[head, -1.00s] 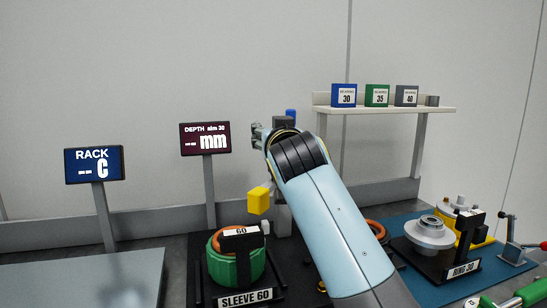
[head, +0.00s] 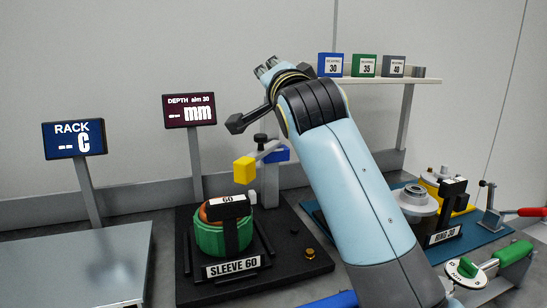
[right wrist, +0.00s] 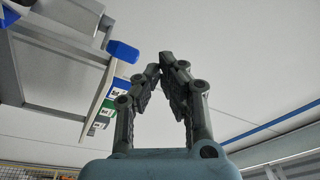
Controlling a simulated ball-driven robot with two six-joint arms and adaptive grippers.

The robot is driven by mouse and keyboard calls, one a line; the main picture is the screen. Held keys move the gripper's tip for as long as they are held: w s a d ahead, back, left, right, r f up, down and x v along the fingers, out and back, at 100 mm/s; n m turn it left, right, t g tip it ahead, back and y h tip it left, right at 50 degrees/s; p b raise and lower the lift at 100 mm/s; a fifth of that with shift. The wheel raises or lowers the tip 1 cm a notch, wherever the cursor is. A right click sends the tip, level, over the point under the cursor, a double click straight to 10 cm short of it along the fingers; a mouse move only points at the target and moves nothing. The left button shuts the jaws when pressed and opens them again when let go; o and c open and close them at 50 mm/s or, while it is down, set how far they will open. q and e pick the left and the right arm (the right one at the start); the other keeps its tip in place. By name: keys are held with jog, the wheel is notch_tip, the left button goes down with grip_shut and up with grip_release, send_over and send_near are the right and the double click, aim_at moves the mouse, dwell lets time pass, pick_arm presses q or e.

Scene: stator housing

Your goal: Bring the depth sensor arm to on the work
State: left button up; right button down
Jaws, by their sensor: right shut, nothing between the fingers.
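The depth sensor arm (head: 260,154) stands behind the sleeve fixture in the head view, with a yellow block (head: 244,170) on its left end, a black knob on top and a blue part (head: 278,154) at its right. The yellow block is beyond and right of the top of the green work (head: 209,238), which has an orange inside and sits on the black SLEEVE 60 base (head: 305,262). My right gripper (head: 237,123) is above the arm and apart from it. In the right wrist view its fingers (right wrist: 160,72) meet at the tips, empty. My left gripper is out of view.
The DEPTH display (head: 189,110) and RACK display (head: 73,139) stand at the back left. A shelf (head: 430,81) with labelled blocks is at the back right. The RING 30 fixture (head: 443,235) and a red-handled clamp (head: 530,212) are at the right. A bare grey plate (head: 80,270) lies left.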

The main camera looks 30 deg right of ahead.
jog(key=s+f+m+y+b, duration=0.1)
jog(key=s+f+m+b, duration=0.3)
jog(key=s+f+m, duration=0.5)
jog(key=n+g, duration=0.1)
jog(key=n, duration=0.2)
send_near(268, 153)
jog(key=w+d, duration=0.2)
jog(key=d, duration=0.2)
jog(key=shift+w+a+r+y, duration=0.2)
jog(key=shift+w+a+y, duration=0.2)
jog(key=shift+w+a, duration=0.95)
